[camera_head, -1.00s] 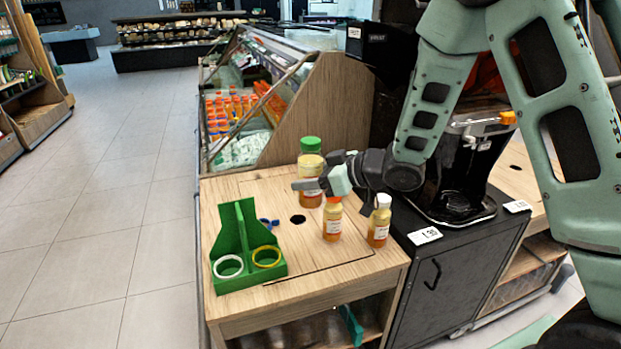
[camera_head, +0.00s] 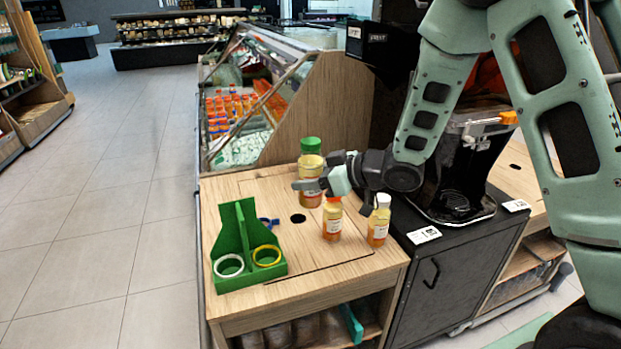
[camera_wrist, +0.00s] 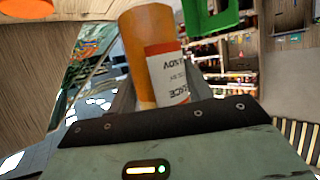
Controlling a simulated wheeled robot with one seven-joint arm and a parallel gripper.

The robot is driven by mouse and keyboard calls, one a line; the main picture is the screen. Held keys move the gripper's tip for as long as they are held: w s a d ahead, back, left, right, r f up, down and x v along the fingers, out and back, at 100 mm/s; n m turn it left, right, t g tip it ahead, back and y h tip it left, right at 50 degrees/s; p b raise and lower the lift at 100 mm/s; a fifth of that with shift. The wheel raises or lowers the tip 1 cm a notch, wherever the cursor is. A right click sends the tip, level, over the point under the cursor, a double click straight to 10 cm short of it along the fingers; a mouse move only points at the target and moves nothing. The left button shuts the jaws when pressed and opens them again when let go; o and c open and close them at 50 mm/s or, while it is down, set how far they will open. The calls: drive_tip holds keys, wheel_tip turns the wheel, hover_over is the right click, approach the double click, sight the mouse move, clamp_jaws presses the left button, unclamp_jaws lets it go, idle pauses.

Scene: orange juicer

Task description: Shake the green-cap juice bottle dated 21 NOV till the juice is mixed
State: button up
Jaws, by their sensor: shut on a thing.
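The green-cap juice bottle (camera_head: 311,163) stands upright near the back of the wooden counter, paler above and more orange lower down. My gripper (camera_head: 312,185) reaches in from the right and is shut on its body. In the wrist view the orange bottle (camera_wrist: 145,40) sits between the fingers (camera_wrist: 165,100). Its white and red label (camera_wrist: 168,75) appears upside down, with "NOV" partly legible; I cannot read the day. I cannot tell whether the bottle's base touches the counter.
An orange-cap bottle (camera_head: 332,220) and a white-cap bottle (camera_head: 379,222) stand close in front of my gripper. A green holder (camera_head: 238,255) with a white and a yellow ring stands at left. A blue piece (camera_head: 268,222) and a round hole (camera_head: 298,218) lie between. A black juicer (camera_head: 460,170) stands at right.

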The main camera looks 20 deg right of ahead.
drive_tip(key=shift+f+b, duration=1.35)
drive_tip(key=shift+f, duration=0.5)
wheel_tip(320, 180, up, 4)
drive_tip(key=p, duration=0.3)
drive_tip(key=shift+p, duration=0.3)
drive_tip(key=shift+f+b, duration=1.45)
drive_tip(key=shift+f, duration=0.5)
